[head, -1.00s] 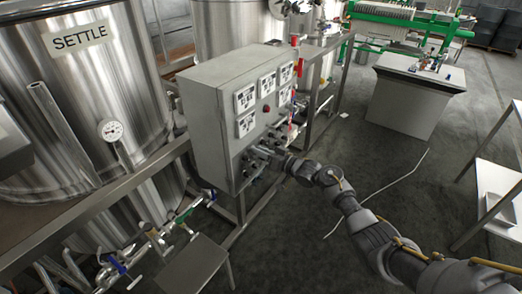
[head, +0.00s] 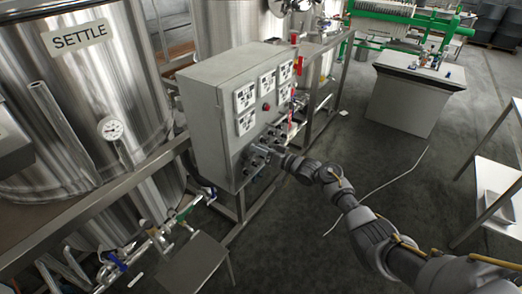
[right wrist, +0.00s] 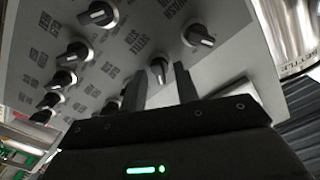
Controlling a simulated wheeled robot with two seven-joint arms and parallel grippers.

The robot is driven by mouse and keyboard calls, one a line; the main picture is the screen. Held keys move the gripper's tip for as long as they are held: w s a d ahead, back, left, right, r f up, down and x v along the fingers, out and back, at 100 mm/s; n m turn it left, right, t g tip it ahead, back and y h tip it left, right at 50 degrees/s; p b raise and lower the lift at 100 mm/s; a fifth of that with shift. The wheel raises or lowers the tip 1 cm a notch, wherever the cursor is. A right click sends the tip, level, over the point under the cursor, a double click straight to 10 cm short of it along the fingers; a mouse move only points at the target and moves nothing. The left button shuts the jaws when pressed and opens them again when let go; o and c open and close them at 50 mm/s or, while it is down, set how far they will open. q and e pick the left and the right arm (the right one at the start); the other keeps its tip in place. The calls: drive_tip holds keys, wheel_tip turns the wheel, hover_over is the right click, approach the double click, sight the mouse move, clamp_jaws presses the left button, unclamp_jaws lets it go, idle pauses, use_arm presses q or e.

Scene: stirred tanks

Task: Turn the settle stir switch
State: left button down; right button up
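The grey control cabinet (head: 208,125) stands mid-view beside the steel tank labelled SETTLE (head: 120,95). Rotary switches (head: 257,150) line its lower front. My right gripper (head: 262,152) is at these switches, small and partly lost among them in the head view. In the right wrist view the panel (right wrist: 215,75) appears upside down with several black knobs. My right gripper (right wrist: 158,82) is open, its two dark fingers pointing at the panel. One knob (right wrist: 158,68) shows between the fingertips, with gaps on both sides. Labels are printed near the knobs; I cannot match that knob's label surely. My left gripper is not in view.
White dials and a red button (head: 266,107) sit higher on the cabinet. Pipes and valves (head: 150,245) run below the tank. A grey stand (head: 415,95) and a white shelf (head: 495,180) stand to the right. Floor between them is mostly clear.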

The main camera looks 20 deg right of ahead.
drive_tip(key=b+v, duration=0.1)
drive_tip(key=v, duration=1)
drive_tip(key=shift+b, duration=0.3)
drive_tip(key=shift+a, duration=0.1)
